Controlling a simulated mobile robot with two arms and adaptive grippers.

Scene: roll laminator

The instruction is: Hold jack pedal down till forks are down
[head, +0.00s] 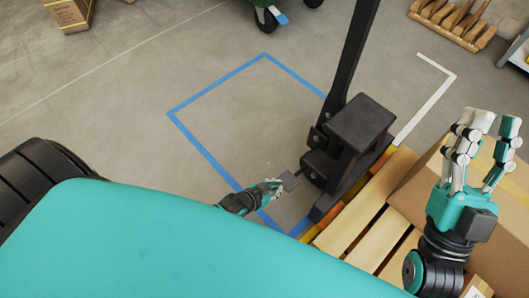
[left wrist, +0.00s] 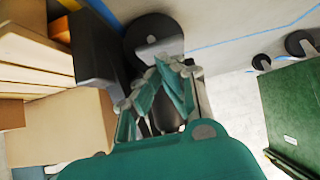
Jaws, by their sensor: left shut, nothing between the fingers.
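The black pallet jack (head: 355,135) stands at the centre right of the head view, its handle rising to the top. A small dark pedal plate (head: 290,181) sticks out from its lower left side. My left gripper (head: 271,186) is shut and empty, low at the pedal's left; I cannot tell whether it presses on it. In the left wrist view its teal fingers (left wrist: 172,72) are closed in front of a dark rounded part (left wrist: 152,38) of the jack. My right gripper (head: 494,124) is open and empty, fingers up, above the boxes. The forks are mostly hidden under the pallet.
A wooden pallet (head: 345,223) with a cardboard box (head: 412,190) lies right of the jack. Blue floor tape (head: 210,88) outlines clear floor to the left. A green wheeled object (left wrist: 290,115) stands beyond. A wooden rack (head: 452,22) is at the top right.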

